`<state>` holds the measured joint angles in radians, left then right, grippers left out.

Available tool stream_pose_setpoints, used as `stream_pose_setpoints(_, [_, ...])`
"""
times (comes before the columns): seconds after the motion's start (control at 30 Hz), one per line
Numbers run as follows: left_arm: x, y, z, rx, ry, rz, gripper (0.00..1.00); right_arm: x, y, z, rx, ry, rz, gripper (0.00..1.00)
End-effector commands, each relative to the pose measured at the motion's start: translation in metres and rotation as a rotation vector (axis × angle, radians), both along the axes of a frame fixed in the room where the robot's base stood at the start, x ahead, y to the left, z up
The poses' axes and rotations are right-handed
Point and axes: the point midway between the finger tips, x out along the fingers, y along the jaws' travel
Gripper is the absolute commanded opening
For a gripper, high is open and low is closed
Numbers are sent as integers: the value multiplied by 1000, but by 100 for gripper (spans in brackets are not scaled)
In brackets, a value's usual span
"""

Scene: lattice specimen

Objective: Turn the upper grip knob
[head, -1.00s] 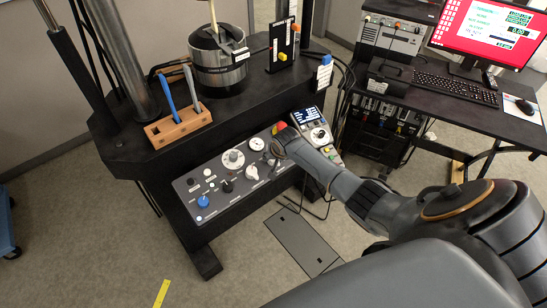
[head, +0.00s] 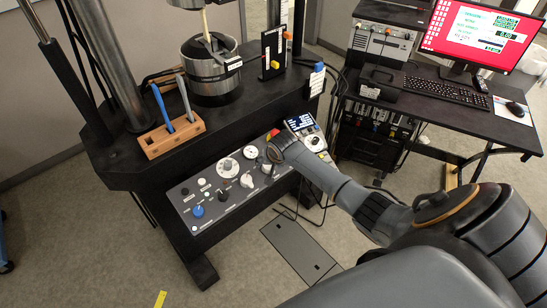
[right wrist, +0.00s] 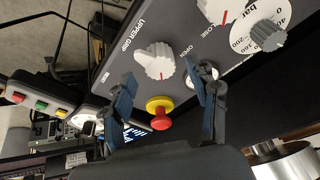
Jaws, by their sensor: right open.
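The upper grip knob (right wrist: 153,62) is white with a red pointer line, on the grey control panel (right wrist: 105,25) beside the printed words UPPER GRIP. My right gripper (right wrist: 162,75) is open, with one dark finger on each side of the knob's lower part in the right wrist view. No contact with the knob shows. In the head view the right gripper (head: 277,150) is over the right end of the panel (head: 215,205); I cannot single out the upper grip knob there. My left gripper is not in view.
A red emergency button (right wrist: 160,113) on a yellow base sits close below the knob, between the fingers in the right wrist view. Another white knob (right wrist: 212,10) and a pressure dial (right wrist: 262,35) are near. A wooden pen holder (head: 172,136) stands on the black machine table.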

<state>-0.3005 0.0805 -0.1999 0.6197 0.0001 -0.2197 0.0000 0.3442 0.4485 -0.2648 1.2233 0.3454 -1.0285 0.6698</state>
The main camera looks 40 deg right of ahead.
Motion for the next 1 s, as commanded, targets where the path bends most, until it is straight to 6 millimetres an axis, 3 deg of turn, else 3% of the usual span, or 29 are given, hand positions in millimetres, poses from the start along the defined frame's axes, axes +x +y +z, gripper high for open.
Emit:
stream_pose_setpoints(0.5, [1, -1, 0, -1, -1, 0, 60, -34, 8, 67, 1, -2, 0, 60])
stream_pose_setpoints(1.0, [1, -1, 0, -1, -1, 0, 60, -38, 8, 74, 0, 0, -1, 60])
